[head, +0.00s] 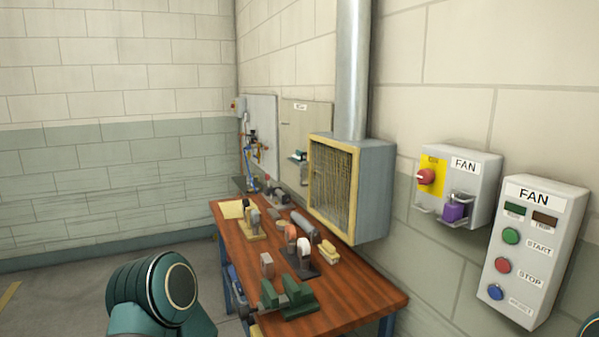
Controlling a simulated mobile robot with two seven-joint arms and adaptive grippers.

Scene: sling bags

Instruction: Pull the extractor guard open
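The extractor guard (332,188) is a wire mesh panel in a yellow frame, in the middle of the head view. It sits on the front of a grey extractor box (374,192) mounted on the right wall above the workbench. The guard looks shut flat against the box. A handle or latch on it is too small to make out. Neither of my grippers is in view. A teal joint of my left arm shows at the bottom left, well short of the guard, and a sliver of my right arm shows at the bottom right corner.
A wooden workbench (355,292) stands below the box, with a green vise (288,297), a bench grinder (302,252) and other tools on it. A fan isolator box (470,170) and fan control panel (533,250) are on the wall at right. The floor at left is clear.

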